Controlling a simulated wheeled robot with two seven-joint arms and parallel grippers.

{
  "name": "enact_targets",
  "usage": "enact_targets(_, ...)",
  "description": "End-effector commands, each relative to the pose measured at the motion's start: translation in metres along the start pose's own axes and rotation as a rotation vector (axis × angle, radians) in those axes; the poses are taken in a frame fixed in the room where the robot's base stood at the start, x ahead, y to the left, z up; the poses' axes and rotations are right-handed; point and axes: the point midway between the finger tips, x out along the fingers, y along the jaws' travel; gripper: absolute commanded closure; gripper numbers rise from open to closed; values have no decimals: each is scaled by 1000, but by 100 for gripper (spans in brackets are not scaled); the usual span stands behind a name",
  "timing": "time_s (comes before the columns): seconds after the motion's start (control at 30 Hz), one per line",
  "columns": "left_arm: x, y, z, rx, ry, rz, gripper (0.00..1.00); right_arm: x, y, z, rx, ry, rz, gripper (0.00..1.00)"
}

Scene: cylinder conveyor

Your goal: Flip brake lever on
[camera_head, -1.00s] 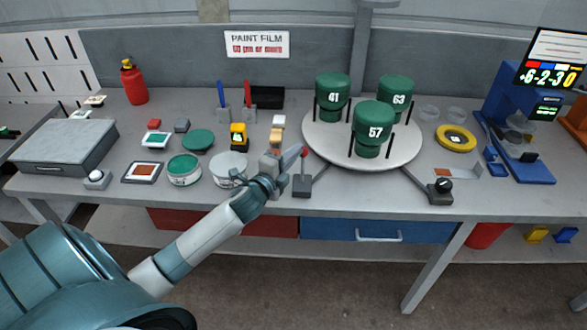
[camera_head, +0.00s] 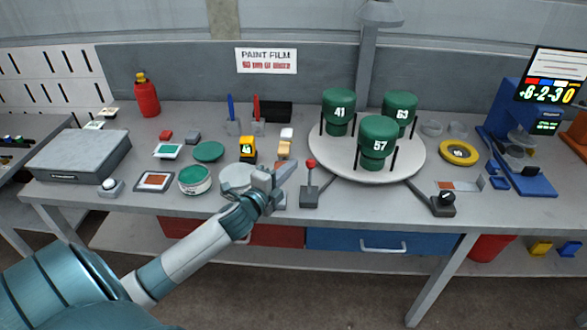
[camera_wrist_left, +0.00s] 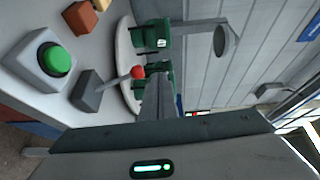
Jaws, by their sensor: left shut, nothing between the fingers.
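The brake lever (camera_head: 309,179) has a red ball knob on a thin stem and a grey base at the front of the bench, beside the turntable. Its stem looks near upright in the head view. The lever also shows in the left wrist view (camera_wrist_left: 118,80), with its red knob close to the dark fingers. My left gripper (camera_head: 288,170) is shut and empty, just left of the lever's knob, with a small gap in the head view. My right gripper is in neither view.
A round turntable (camera_head: 340,176) with several green cylinders stands right of the lever. A box with a green button (camera_wrist_left: 55,60) lies near the lever. A dark knob unit (camera_head: 443,203) is farther right. Round tins and small blocks crowd the bench's left side.

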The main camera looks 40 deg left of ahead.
Motion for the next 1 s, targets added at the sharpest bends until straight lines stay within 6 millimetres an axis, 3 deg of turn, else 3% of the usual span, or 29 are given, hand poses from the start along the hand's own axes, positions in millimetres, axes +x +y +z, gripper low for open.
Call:
enact_targets(0.43, -54, -23, 2, 0, 2, 1, 100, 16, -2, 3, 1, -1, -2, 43)
enact_targets(1.0, -61, -28, 3, 0, 1, 0, 100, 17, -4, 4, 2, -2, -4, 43)
